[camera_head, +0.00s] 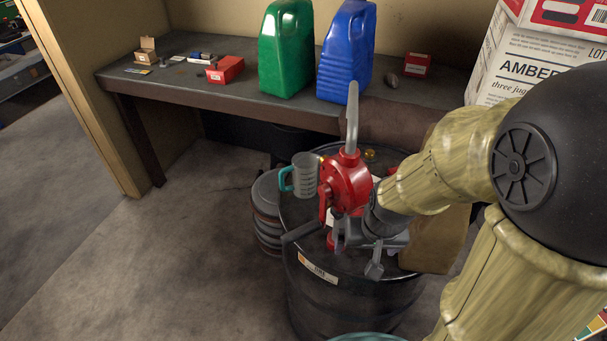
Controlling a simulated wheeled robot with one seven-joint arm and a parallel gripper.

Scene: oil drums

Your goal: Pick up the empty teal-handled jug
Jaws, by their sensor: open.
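The grey jug with a teal handle (304,176) is upright at the left of the red hand pump (345,182), over the dark drum (315,281). Its handle points left, and the pump partly covers its right side. I cannot tell what it rests on or whether it is empty. My gripper (357,253) is open over the front part of the drum top, below and right of the jug in the picture. Its fingers are apart from the jug, with the pump's red body between them.
A bench (210,101) behind holds green (286,50) and blue (345,55) containers and small boxes. Dark stacked round items (266,215) stand left of the drum. A printed carton (520,65) is at the upper right. A teal rim (365,338) shows at the bottom. The left floor is clear.

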